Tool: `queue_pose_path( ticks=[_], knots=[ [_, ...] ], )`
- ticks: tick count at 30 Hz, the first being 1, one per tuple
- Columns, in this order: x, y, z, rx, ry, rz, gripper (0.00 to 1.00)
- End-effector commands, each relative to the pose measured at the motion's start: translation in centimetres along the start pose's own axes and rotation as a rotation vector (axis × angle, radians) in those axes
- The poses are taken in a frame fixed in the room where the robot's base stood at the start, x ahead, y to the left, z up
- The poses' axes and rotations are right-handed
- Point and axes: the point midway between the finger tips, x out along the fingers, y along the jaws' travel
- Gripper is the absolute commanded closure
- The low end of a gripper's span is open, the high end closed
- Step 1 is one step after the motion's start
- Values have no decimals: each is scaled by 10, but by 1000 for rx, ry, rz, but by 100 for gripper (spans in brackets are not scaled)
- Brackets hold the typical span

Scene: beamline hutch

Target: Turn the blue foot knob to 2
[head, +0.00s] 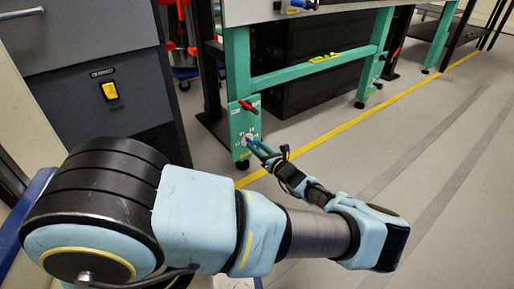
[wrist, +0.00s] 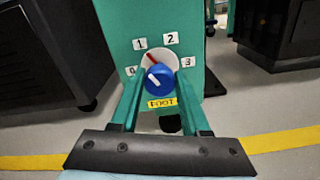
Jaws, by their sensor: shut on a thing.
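The blue foot knob (wrist: 160,82) sits on a pale round dial on a green table leg, above a yellow FOOT label (wrist: 162,103). Number plates 0 (wrist: 132,71), 1 (wrist: 140,44), 2 (wrist: 171,38) and 3 (wrist: 187,62) surround it. A red mark (wrist: 152,57) on the dial points up and left, nearest plate 1. A white line on the knob's face also slants up-left. My gripper (wrist: 160,88) has one finger on each side of the knob and is shut on it. In the head view my gripper (head: 262,150) is at the leg, mostly hiding the knob.
A red-handled control (head: 247,106) is higher on the same green leg (head: 238,75). A dark cabinet with a yellow switch (head: 110,91) stands at the left. A yellow floor line (head: 340,130) runs past the table. The floor at the right is clear.

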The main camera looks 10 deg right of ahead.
Motion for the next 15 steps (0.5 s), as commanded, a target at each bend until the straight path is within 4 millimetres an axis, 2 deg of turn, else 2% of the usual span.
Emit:
queue_pose_path(
  ticks=[8,15],
  knots=[
    [0,0,1,21,1,-1,100],
    [0,0,2,131,3,0,100]
  ],
)
